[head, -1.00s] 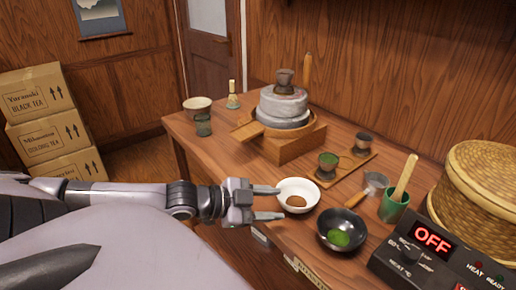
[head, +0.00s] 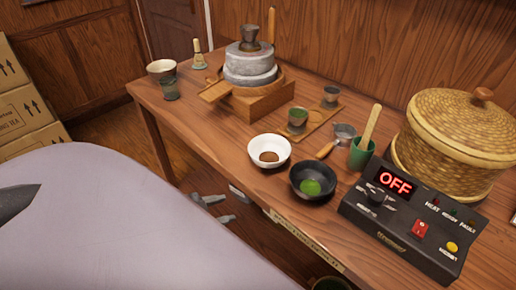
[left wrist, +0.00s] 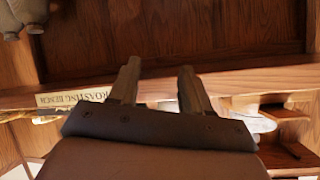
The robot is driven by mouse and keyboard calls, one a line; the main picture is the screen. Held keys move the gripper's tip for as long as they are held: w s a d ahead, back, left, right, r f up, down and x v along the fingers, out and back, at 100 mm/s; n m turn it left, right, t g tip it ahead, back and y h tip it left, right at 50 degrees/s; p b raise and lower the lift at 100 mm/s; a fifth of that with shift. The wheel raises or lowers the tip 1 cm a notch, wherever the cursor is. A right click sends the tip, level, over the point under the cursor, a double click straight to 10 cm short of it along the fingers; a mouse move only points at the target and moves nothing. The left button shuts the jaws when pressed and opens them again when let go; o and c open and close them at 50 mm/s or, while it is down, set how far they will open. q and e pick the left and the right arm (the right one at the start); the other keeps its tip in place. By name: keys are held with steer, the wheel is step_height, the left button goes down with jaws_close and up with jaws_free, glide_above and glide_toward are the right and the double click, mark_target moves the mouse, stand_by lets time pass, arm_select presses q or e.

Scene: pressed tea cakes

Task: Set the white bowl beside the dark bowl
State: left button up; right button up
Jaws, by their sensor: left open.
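The white bowl (head: 284,145), with brown powder in it, stands upright on the bench near its front edge. The dark bowl (head: 296,183), with green powder in it, stands just right of it and nearer the front. Their rims are very close; I cannot tell whether they touch. My left gripper (head: 218,210) is open and empty, low in front of the bench and clear of the white bowl. Its two spread fingers also show in the left wrist view (left wrist: 158,88), with nothing between them. My right gripper is not in view.
Behind the bowls are a stone mill (head: 250,68), a wooden board (head: 325,121) with small cups, and a strainer (head: 343,132). A green cup (head: 361,154), control box (head: 405,222) and woven basket (head: 455,130) stand to the right. The bench is clear left of the white bowl.

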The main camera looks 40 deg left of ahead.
arm_select(q)
steer(key=s+d+f+n, duration=0.1)
steer(key=d+f, duration=0.3)
steer(key=d, duration=0.3)
steer(key=d+f+n+g, duration=0.1)
steer(key=d+f+n, duration=0.1)
steer(key=d, duration=0.5)
steer(key=shift+s+d+f+n+g, duration=0.15)
steer(key=shift+s+f+n+g, duration=0.2)
steer(key=shift+f, duration=0.5)
